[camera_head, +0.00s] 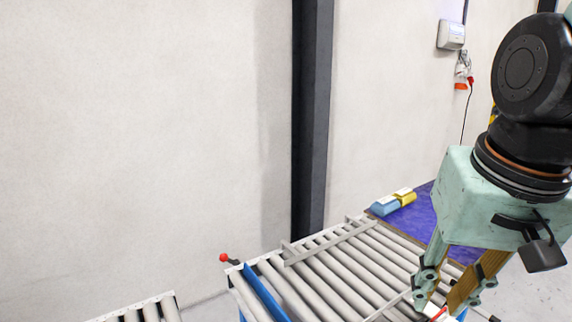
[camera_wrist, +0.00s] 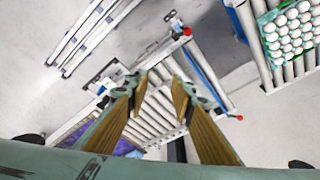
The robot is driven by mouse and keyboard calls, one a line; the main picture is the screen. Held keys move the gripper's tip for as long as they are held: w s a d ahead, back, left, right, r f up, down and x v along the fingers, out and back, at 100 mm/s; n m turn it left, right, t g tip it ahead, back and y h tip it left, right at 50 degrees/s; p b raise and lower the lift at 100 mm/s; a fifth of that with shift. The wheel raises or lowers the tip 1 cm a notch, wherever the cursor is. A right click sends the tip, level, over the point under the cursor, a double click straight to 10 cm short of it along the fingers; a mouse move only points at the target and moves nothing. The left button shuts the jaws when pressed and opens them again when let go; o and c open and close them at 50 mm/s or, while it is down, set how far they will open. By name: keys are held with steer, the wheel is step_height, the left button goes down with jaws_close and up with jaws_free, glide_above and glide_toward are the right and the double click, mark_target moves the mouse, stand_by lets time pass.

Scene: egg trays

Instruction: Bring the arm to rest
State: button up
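My gripper (camera_head: 437,304) hangs at the right of the head view, pointing down over the roller conveyor (camera_head: 330,275). The wrist view shows my gripper (camera_wrist: 159,84) with its two tan-padded fingers apart and nothing between them. The conveyor rollers (camera_wrist: 158,112) show beyond and between the fingers. The gap to the rollers is hard to judge. My arm comes in from the upper right of the head view.
A green tray (camera_wrist: 264,42) of white eggs sits on another roller conveyor at the wrist view's upper right. Blue and yellow packs (camera_head: 385,207) lie on a purple surface (camera_head: 420,208) behind the conveyor. A dark post (camera_head: 311,120) stands against the wall.

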steer(key=s+a+r+n+t, duration=0.1)
steer(key=s+a+n, duration=0.1)
steer(key=s, duration=0.7)
steer(key=shift+r+n, duration=0.25)
steer(key=shift+n, duration=0.05)
